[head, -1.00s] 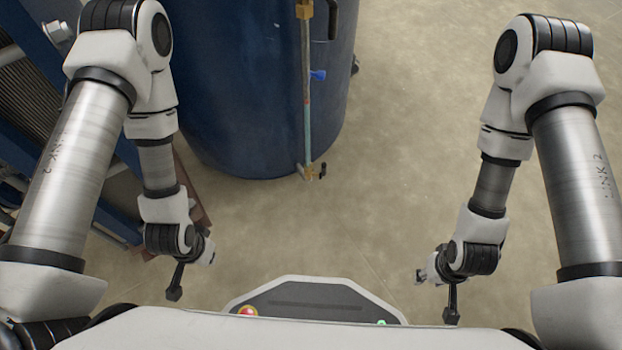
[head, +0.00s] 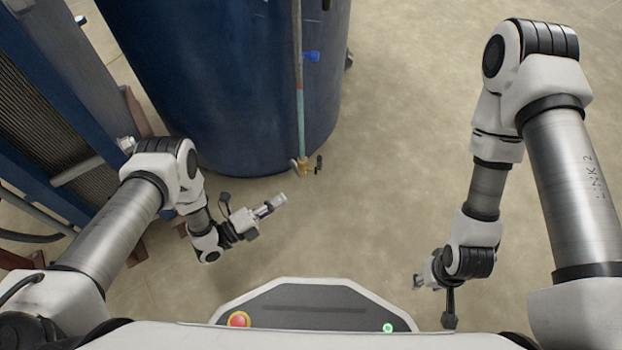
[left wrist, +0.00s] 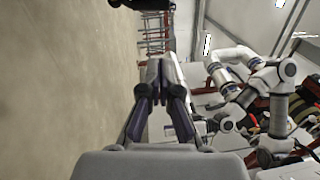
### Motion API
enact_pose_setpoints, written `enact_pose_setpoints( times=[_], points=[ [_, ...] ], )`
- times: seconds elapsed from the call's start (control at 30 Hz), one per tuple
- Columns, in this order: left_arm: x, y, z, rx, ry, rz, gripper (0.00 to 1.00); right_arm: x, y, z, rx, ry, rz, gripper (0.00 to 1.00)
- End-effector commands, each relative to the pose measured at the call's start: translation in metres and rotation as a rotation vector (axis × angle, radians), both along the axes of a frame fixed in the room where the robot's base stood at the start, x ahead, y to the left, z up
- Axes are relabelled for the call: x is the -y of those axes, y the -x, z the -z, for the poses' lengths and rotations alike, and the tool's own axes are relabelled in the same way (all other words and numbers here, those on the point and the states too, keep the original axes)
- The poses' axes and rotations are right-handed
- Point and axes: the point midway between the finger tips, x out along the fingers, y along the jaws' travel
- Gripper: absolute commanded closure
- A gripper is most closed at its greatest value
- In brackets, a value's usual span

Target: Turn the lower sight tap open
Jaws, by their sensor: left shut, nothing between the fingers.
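The lower sight tap (head: 304,168) is a small brass fitting at the bottom of the sight glass (head: 300,110), low on the blue tank. A small dark lever (head: 319,162) shows at its right side. My left gripper (head: 279,202) is shut and empty, below and left of the tap in the head view and apart from it. Its closed fingers also show in the left wrist view (left wrist: 153,82), where the tap is not seen. My right gripper (head: 418,282) hangs at the lower right, small in view; its finger opening cannot be told.
The large blue tank (head: 225,90) stands at the upper middle. The floor (head: 430,120) to the right is clear.

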Motion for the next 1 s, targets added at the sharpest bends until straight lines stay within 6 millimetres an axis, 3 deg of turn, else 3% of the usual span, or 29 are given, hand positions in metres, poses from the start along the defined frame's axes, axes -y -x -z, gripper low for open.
enact_pose_setpoints(
  times=[0.03,0.17,0.63,0.8,1.0],
  points=[
    [0.0,0.006,0.008,-0.015,0.0,-0.001,1.0,0.0,0.0,0.003,0.001,0.0,0.0,0.6],
    [0.006,0.005,0.011,-0.023,0.001,-0.001,1.0,0.0,0.0,0.006,0.001,0.0,0.0,0.6],
    [0.083,-0.05,0.006,-0.021,-0.001,0.0,1.0,0.001,-0.002,0.05,0.004,0.001,0.005,0.6],
    [0.086,-0.078,0.002,-0.023,-0.002,-0.003,1.0,0.001,-0.002,0.066,0.007,0.001,0.009,0.6],
    [0.087,-0.089,-0.003,-0.025,-0.001,-0.004,1.0,0.001,-0.003,0.068,0.008,0.001,0.011,0.6]
  ],
)
